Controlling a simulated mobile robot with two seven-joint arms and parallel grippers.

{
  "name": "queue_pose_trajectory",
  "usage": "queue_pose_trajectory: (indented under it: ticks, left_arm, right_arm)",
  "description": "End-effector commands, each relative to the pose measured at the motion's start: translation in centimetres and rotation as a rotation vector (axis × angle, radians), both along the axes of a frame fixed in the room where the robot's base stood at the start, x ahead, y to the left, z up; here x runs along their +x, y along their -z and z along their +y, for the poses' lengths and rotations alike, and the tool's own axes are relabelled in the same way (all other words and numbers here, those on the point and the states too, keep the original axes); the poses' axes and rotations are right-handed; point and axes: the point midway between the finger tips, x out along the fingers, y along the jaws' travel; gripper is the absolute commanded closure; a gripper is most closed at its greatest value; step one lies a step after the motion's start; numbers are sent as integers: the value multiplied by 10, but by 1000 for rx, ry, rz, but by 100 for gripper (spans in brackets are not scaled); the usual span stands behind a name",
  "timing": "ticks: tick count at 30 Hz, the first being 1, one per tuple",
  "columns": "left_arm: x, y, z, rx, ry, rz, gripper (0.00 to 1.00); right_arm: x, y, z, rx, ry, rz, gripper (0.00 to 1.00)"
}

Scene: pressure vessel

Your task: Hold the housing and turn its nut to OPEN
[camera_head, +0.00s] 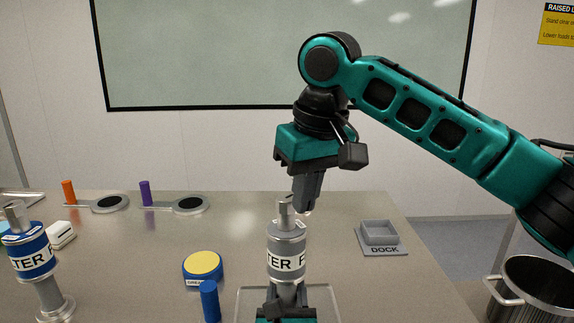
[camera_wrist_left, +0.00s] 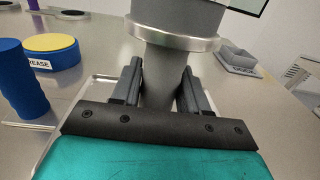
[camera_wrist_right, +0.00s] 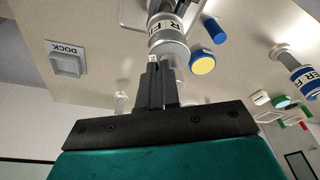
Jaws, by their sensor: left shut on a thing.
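The grey housing (camera_head: 286,246), with a white lettered band, stands upright on the table. My right gripper (camera_head: 305,208) points down just right of the nut's top. In the right wrist view its fingers (camera_wrist_right: 160,65) are close together, near the housing (camera_wrist_right: 166,30). I cannot tell whether they touch the nut.
A blue filter housing (camera_head: 30,255) stands at the left. A grease tin (camera_head: 203,268) and blue cylinder (camera_head: 210,300) are close left of the grey housing. A grey dock (camera_head: 381,238) is at the right, a metal pot (camera_head: 538,288) at lower right. Two round-ended tools (camera_head: 110,204) (camera_head: 188,205) lie behind.

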Motion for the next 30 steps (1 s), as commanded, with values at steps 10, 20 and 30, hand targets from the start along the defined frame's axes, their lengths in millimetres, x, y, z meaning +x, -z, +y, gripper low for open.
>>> queue_pose_trajectory:
  ticks: [10, 20, 30]
  left_arm:
    - [-3, 8, -1, 8, 5, 14, 100]
    - [-3, 8, -1, 7, 5, 16, 100]
    - [-3, 8, -1, 6, 4, 16, 100]
  right_arm:
    - [2, 0, 0, 3, 3, -4, 100]
    - [-4, 1, -6, 2, 1, -1, 100]
    - [-3, -31, -6, 3, 0, -3, 100]
